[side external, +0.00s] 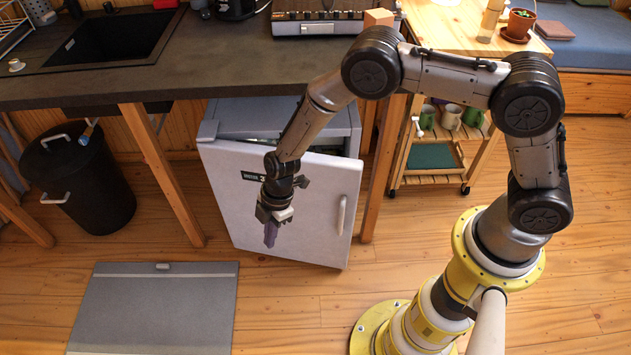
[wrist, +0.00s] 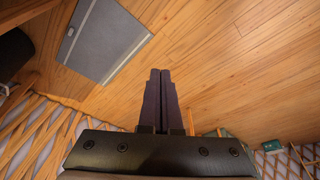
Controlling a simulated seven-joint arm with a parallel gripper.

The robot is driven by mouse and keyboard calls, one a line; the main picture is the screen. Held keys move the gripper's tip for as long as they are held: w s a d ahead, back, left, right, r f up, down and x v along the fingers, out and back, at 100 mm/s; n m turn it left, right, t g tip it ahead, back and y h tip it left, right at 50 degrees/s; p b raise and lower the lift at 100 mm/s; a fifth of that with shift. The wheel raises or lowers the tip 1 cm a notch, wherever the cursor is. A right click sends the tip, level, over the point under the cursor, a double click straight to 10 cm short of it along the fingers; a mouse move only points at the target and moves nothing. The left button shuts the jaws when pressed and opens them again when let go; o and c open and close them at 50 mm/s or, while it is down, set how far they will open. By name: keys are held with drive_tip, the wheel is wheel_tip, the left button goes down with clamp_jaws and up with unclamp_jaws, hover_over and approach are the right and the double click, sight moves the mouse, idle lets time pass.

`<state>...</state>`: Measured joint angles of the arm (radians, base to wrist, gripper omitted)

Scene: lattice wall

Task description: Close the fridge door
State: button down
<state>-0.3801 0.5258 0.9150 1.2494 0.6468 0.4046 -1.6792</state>
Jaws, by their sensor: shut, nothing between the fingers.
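The small white fridge (side external: 285,112) stands under the dark counter in the side view. Its door (side external: 255,225) is ajar, with a dark gap along the top between door and body. A white handle (side external: 341,215) is on the right part of the door. My gripper (side external: 270,238) hangs in front of the door, fingers pointing down and shut with nothing between them. I cannot tell whether it touches the door. In the wrist view my gripper (wrist: 160,75) shows two dark fingers together over the floor. The fridge is not seen there.
A black bin (side external: 85,180) stands left of the fridge, and a wooden trestle leg (side external: 160,170) is between them. A grey mat or panel (side external: 150,310) lies on the floor, also in the wrist view (wrist: 105,40). A wooden cart (side external: 440,155) is to the right.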

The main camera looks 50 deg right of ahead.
sight(337, 156)
drive_tip(key=d+r+n+t+h, duration=0.1)
drive_tip(key=d+r+n+h, duration=0.25)
drive_tip(key=d, duration=0.75)
drive_tip(key=d+r+n+h, duration=0.2)
drive_tip(key=d+r+n, duration=0.25)
drive_tip(key=d, duration=0.65)
drive_tip(key=shift+m, duration=0.4)
drive_tip(key=x, duration=0.3)
drive_tip(key=w+d+x, duration=0.1)
drive_tip(key=x, duration=0.3)
drive_tip(key=w+x, duration=0.1)
drive_tip(key=x, duration=0.2)
drive_tip(key=shift+d+r, duration=0.1)
drive_tip(key=shift+d, duration=0.1)
drive_tip(key=shift+w+d, duration=0.45)
drive_tip(key=shift+d, duration=0.25)
drive_tip(key=w+d, duration=0.2)
drive_tip(key=d, duration=0.1)
drive_tip(key=w+d, duration=0.1)
drive_tip(key=d, duration=0.1)
drive_tip(key=shift+d, duration=0.15)
drive_tip(key=shift+s, duration=0.1)
